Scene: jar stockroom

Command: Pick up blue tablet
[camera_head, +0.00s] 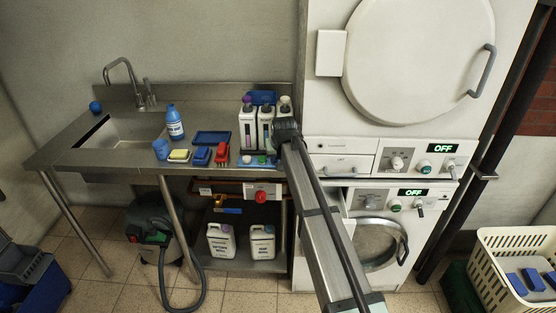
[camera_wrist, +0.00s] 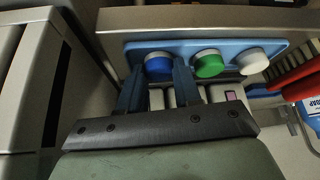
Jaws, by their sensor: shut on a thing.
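The blue tablet (camera_wrist: 158,65) is a round blue disc at the left end of a row on a light blue strip (camera_wrist: 135,46) in the wrist view. My gripper (camera_wrist: 157,80) has one finger on each side of it and is shut on it. The tablet appears still at the strip; I cannot tell whether it is lifted. A green disc (camera_wrist: 208,64) and a white disc (camera_wrist: 252,62) sit to its right. In the head view the green disc (camera_head: 262,159) and white disc (camera_head: 247,158) show at the counter's front edge; my arm largely hides the gripper.
Several bottles, such as a white one (camera_head: 247,122), stand behind the strip. A red brush (camera_head: 222,153), blue sponge (camera_head: 201,156) and yellow sponge (camera_head: 179,155) lie left of it on the steel counter (camera_head: 115,160). The washer (camera_head: 376,240) stands close on the right.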

